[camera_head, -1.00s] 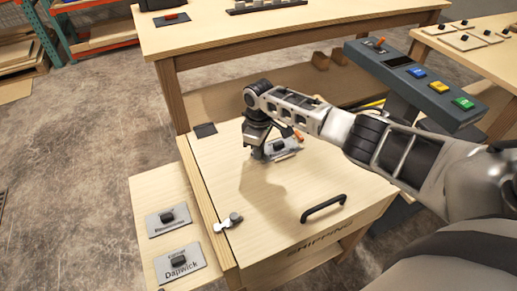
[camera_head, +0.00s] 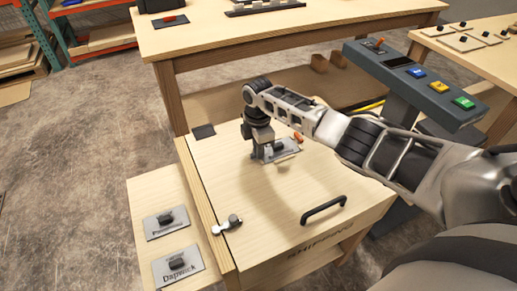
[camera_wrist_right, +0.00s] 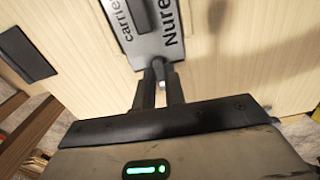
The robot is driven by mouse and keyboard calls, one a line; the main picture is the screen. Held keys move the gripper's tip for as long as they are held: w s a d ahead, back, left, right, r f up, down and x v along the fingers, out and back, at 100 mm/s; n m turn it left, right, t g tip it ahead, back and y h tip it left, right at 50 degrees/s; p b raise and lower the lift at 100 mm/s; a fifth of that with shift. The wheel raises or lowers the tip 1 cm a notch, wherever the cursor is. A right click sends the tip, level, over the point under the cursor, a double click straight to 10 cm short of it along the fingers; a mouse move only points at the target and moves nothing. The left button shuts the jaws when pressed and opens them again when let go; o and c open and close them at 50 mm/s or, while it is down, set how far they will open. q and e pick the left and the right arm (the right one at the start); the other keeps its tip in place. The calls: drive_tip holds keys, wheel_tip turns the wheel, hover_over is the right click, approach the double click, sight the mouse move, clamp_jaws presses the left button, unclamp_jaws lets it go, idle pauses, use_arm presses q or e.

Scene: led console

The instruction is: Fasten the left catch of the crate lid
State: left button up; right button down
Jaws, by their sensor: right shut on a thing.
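The crate lid (camera_head: 270,215) is pale wood with a black bar handle (camera_head: 323,209) near its front edge. A silver catch (camera_head: 228,224) sits at the lid's left edge, near the front, lying across the seam; whether it is engaged I cannot tell. My right gripper (camera_head: 264,156) is over the back of the lid, well away from the catch. It is shut on the edge of a grey label plate (camera_head: 286,149), whose print reads "Nure..." in the right wrist view (camera_wrist_right: 172,42). The plate is at or just above the lid; I cannot tell if it touches. My left gripper is out of view.
Two grey label plates with dark knobs (camera_head: 166,222) (camera_head: 179,263) lie on the side shelf left of the crate. A dark square (camera_head: 203,131) is at the back left. A console with coloured buttons (camera_head: 436,86) stands at the right. The lid's front left is clear.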

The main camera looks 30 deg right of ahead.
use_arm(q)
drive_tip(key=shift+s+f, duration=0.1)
use_arm(e)
drive_tip(key=shift+n, duration=0.4)
drive_tip(key=c, duration=1.5)
unclamp_jaws()
drive_tip(key=shift+o, duration=0.2)
drive_tip(key=shift+w+r, duration=0.1)
drive_tip(key=shift+r, duration=0.45)
use_arm(q)
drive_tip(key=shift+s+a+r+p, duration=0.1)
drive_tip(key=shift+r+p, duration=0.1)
drive_tip(key=shift+p, duration=0.35)
use_arm(e)
wheel_tip(320, 180, up, 15)
